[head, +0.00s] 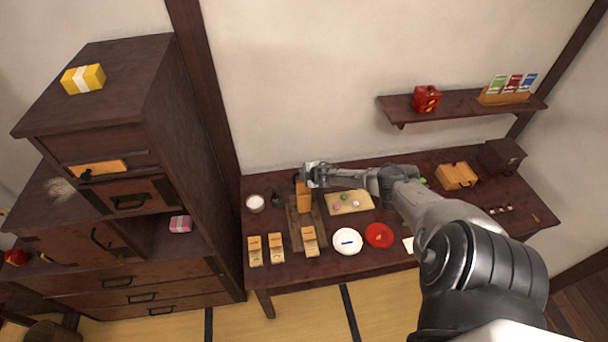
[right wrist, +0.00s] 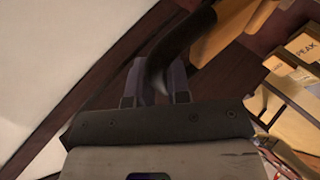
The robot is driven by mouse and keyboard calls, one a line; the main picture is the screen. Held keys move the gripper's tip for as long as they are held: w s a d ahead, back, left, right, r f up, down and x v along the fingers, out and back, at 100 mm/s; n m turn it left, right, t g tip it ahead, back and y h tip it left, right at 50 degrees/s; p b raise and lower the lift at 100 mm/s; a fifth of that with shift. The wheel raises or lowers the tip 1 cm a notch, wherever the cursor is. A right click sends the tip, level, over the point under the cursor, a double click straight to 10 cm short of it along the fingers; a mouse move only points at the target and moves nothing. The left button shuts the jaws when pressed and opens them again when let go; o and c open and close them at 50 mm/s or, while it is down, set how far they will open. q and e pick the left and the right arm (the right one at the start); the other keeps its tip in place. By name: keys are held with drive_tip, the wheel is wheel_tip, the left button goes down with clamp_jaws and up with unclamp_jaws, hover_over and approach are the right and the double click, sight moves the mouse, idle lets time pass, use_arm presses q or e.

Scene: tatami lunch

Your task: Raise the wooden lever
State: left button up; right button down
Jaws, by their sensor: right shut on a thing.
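The wooden lever (right wrist: 186,32) shows in the right wrist view as a dark curved bar. It runs from the upper right down between the fingers of my right gripper (right wrist: 154,84). The gripper is shut on the bar's end. In the head view my right gripper (head: 304,178) is at the top of an upright orange wooden block (head: 304,198) on a dark wooden stand (head: 293,222) at the table's back left. There the gripper hides most of the lever. My left gripper is in neither view.
Small labelled wooden blocks (head: 276,248) stand along the front left of the table (head: 318,272). A white plate (head: 347,241), a red plate (head: 379,235) and a tan board (head: 362,207) lie to the right. A white bowl (head: 255,203) is left of the stand. A tall dark cabinet (head: 200,150) bounds the left.

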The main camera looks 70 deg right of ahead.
drive_tip(key=shift+s+d+f, duration=0.1)
drive_tip(key=shift+s+f, duration=0.05)
drive_tip(key=c, duration=1.3)
unclamp_jaws()
drive_tip(key=shift+d, duration=0.15)
drive_tip(key=shift+o, duration=1)
drive_tip(key=shift+r, duration=0.2)
